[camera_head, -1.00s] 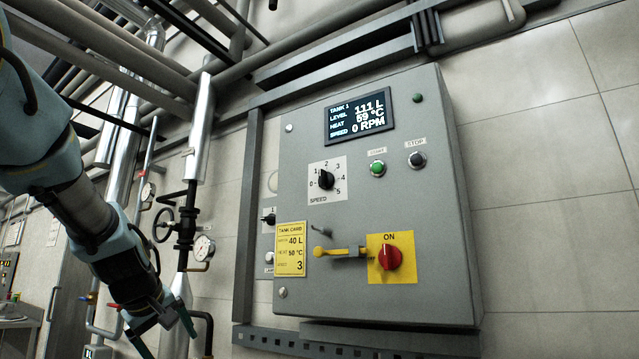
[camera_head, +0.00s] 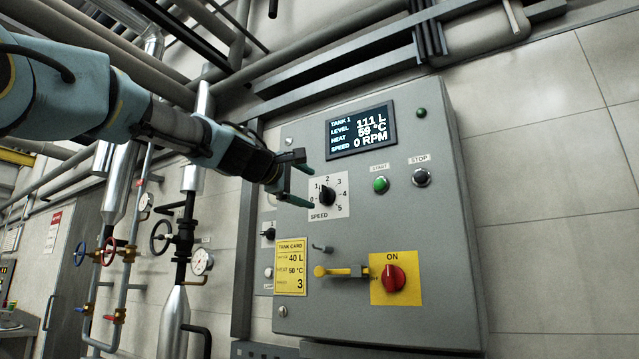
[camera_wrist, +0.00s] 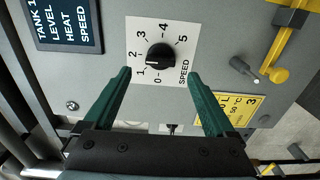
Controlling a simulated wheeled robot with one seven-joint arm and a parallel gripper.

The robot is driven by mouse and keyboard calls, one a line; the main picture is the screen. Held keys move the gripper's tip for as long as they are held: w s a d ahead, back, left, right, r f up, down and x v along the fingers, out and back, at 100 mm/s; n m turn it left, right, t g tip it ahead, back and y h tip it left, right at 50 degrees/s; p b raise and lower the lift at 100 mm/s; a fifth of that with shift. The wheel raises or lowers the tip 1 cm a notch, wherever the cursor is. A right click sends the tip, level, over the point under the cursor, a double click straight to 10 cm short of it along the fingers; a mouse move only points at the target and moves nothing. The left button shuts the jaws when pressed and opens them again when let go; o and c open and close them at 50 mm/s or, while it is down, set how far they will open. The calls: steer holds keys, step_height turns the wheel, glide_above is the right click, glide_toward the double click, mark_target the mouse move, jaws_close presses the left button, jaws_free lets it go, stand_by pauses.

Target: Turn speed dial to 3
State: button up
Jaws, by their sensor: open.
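The speed dial (camera_head: 327,195) is a black knob on a white plate marked 0 to 5, on the grey control box. Its white mark appears in the wrist view (camera_wrist: 159,58) to point toward the 1–2 side; the exact number is hard to tell. My gripper (camera_head: 309,185) is open in front of the dial plate, at its left in the head view. In the wrist view its two green fingers (camera_wrist: 159,75) are spread wide, with the knob beyond their tips, roughly centred between them. No contact with the knob shows. The display (camera_head: 360,130) reads 111 L, 59 °C, 0 RPM.
A green start button (camera_head: 380,184) and dark stop button (camera_head: 421,177) sit right of the dial. Below are a yellow tank card (camera_head: 290,267) showing 3, a yellow lever (camera_head: 340,271) and a red switch (camera_head: 394,278) at ON. Pipes and valves stand left.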

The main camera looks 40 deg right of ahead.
mark_target(321, 194)
steer(key=p+x, duration=0.1)
steer(key=x, duration=0.1)
steer(key=p+x, duration=0.2)
steer(key=x, duration=0.1)
steer(key=shift+s+r, duration=0.1)
steer(key=shift+r, duration=0.1)
steer(key=shift+d+f+p, duration=0.2)
steer(key=shift+d+p, duration=0.25)
steer(key=shift+d, duration=0.1)
steer(key=c, duration=1.4)
